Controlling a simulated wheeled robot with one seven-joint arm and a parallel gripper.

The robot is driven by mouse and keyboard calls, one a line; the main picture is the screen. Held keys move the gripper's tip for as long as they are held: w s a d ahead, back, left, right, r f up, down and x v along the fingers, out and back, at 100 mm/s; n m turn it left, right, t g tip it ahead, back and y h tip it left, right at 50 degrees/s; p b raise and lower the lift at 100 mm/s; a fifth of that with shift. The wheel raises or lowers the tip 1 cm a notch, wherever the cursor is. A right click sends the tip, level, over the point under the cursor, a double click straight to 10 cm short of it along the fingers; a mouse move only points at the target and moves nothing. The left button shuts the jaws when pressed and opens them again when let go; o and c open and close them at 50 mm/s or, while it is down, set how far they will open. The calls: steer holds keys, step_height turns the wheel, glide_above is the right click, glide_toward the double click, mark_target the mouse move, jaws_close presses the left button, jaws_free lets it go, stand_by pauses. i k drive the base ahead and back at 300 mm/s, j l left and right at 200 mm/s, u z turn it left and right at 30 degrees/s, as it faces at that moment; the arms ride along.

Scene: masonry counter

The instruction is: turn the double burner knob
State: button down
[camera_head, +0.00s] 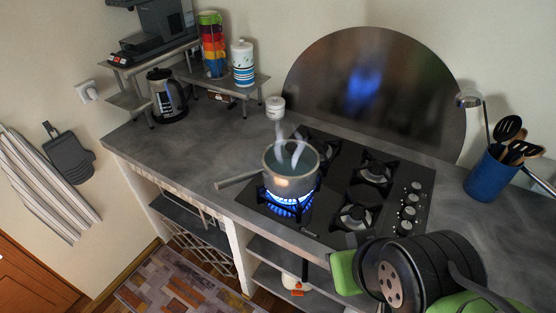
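A black cooktop (330,222) is set into the grey counter. A column of several small light knobs runs along its right side, including an upper knob (416,186) and a lower knob (405,226). I cannot tell which one is the double burner knob, or how each is turned. A blue flame (288,205) burns at the front left burner, under a steaming pot (290,172). The other burners show no flame. Green and black parts of my arm fill the lower right, close in front of the cooktop's lower right corner. No gripper fingers can be made out.
The pot's handle (238,180) sticks out left over the counter (215,155). A small white canister (275,107) stands behind the pot. A blue utensil holder (488,177) stands right of the knobs, and a round splash panel (375,90) is behind. The counter between cooktop and holder is clear.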

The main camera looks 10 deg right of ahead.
mark_target(408, 213)
steer(key=z, duration=1.35)
steer(key=j+u, duration=0.25)
steer(key=u, duration=0.25)
steer(key=i+j+u, duration=0.1)
steer(key=j+u, duration=0.15)
steer(key=u, duration=0.25)
